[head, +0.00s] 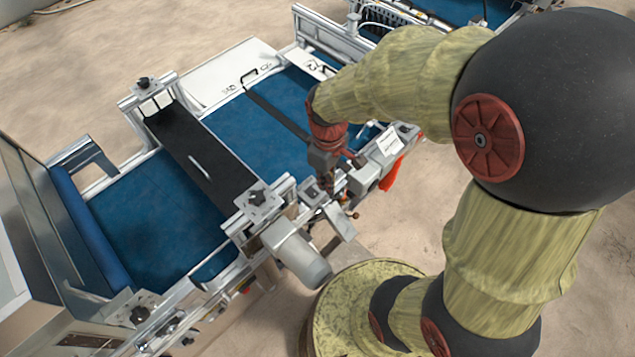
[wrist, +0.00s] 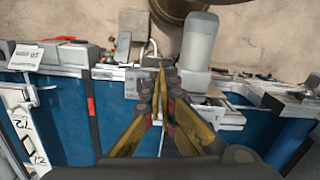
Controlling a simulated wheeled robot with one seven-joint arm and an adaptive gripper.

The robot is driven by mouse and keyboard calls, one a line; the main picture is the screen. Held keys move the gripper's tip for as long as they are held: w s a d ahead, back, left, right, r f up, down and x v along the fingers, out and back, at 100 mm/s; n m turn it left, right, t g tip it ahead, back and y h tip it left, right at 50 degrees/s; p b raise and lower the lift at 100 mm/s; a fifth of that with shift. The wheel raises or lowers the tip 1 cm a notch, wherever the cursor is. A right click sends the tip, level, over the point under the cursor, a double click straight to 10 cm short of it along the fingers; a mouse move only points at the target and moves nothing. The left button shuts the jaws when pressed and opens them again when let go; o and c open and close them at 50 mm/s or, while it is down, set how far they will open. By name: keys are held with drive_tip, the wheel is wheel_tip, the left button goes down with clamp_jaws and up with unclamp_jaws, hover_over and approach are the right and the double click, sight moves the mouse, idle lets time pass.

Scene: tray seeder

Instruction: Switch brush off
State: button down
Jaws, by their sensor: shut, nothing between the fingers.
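My gripper (head: 326,183) is shut and empty, low over the near side rail of the seeder. In the wrist view its yellow fingers (wrist: 159,68) meet at the tips beside a small grey box (wrist: 132,86) on the rail. I cannot tell whether the tips touch anything. The dark cover (head: 205,160), which looks like the brush housing, spans the blue belt (head: 155,215). A grey cylindrical motor (head: 298,256) sits at its near end; it also shows in the wrist view (wrist: 200,42). No brush switch can be made out clearly; the fingers hide part of that spot.
A grey box (head: 368,178) with a white label (head: 391,142) and a red hanging piece (head: 394,174) stand right of my gripper. Metal rails and brackets crowd around it. Another blue-belted machine (head: 460,12) is at the back. Open floor (head: 440,215) lies on the near side.

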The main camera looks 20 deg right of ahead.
drive_tip(key=w+f+n+p, duration=0.2)
drive_tip(key=w+f+n, duration=0.15)
drive_tip(key=n, duration=1.25)
hover_over(318, 200)
drive_tip(key=shift+w+f+t, duration=0.2)
drive_tip(key=shift+f+t, duration=0.1)
drive_tip(key=shift+f, duration=0.15)
wheel_tip(318, 200, down, 14)
drive_tip(key=shift+f+p, duration=0.1)
drive_tip(key=shift+p, duration=0.95)
drive_tip(key=shift+s+f+b, duration=0.25)
drive_tip(key=shift+f+b, duration=0.25)
drive_tip(key=shift+b, duration=0.15)
drive_tip(key=shift+r, duration=0.25)
